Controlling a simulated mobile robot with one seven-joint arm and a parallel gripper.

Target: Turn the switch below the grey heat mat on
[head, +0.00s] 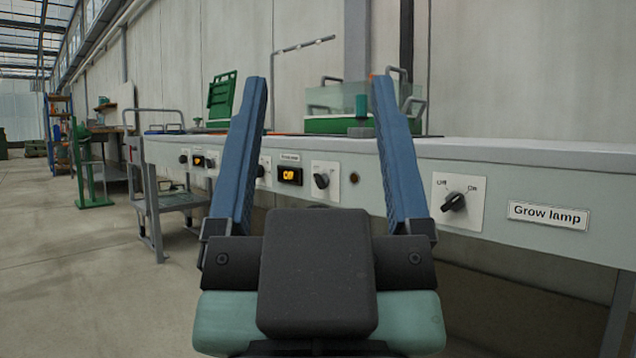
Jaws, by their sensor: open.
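My gripper (318,82) is open and empty, its two blue fingers raised in front of the bench. A row of dark rotary switches runs along the bench's front panel. The nearest switch (455,202), on a white plate marked Off and On, is right of my right finger, beside a "Grow lamp" label (548,215). Another switch (322,180) shows between my fingers. A third (264,166) is partly hidden by my left finger, and a far one (183,158) is left of it. I cannot make out a grey heat mat on the bench top, or the knob settings for certain.
The long bench (560,153) runs from right to far left. Lit orange displays (290,175) sit in its panel.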

